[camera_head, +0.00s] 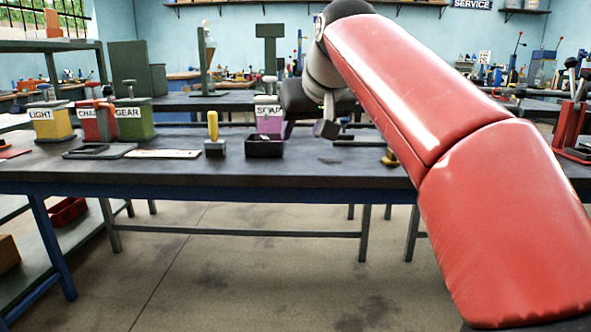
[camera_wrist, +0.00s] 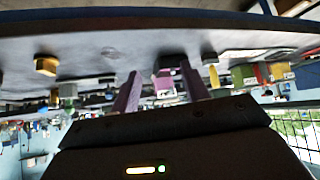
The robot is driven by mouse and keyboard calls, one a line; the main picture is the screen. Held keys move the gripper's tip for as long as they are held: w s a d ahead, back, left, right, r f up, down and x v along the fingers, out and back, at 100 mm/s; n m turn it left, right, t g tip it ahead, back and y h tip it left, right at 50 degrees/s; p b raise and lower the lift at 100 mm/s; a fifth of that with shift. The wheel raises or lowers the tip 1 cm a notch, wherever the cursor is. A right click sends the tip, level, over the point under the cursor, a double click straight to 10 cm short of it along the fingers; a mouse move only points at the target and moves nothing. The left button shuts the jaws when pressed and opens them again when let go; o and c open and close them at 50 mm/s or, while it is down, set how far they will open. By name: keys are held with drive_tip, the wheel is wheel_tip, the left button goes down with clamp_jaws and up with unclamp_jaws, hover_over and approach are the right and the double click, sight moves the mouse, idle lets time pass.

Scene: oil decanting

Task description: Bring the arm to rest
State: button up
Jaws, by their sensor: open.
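My gripper (camera_head: 307,129) is open above the workbench (camera_head: 200,174), just right of the purple SOAP container (camera_head: 268,119) in the head view. The wrist view looks upside down. There my gripper (camera_wrist: 161,80) shows its two fingers spread, with the purple container (camera_wrist: 164,83) seen between them. I see nothing held, and the container appears to stand clear beyond the fingers. My red arm reaches from the lower right up and across the bench, hiding part of its right side.
Yellow LIGHT (camera_head: 50,122), red (camera_head: 94,122) and green GEAR (camera_head: 134,118) containers stand at the bench's left. A yellow-handled tool (camera_head: 213,134) and a black tray (camera_head: 265,147) are left of my gripper. A brass piece (camera_head: 390,158) sits beside my arm. The bench's front middle is clear.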

drive_tip(key=s+d+f+m+g+h, duration=0.1)
drive_tip(key=s+d+f, duration=0.3)
drive_tip(key=s+f, duration=0.5)
drive_tip(key=s+d+f+m+h, duration=0.1)
drive_tip(key=s+d+f, duration=0.4)
drive_tip(key=s+f, duration=0.3)
drive_tip(key=s+d+f+m+g+h+p, duration=0.1)
drive_tip(key=s+d+f, duration=0.4)
drive_tip(key=s+f, duration=0.4)
wheel_tip(320, 180, down, 4)
drive_tip(key=shift+s+r+m+g, duration=0.15)
drive_tip(key=shift+s+m+g, duration=0.15)
drive_tip(key=shift+m, duration=0.1)
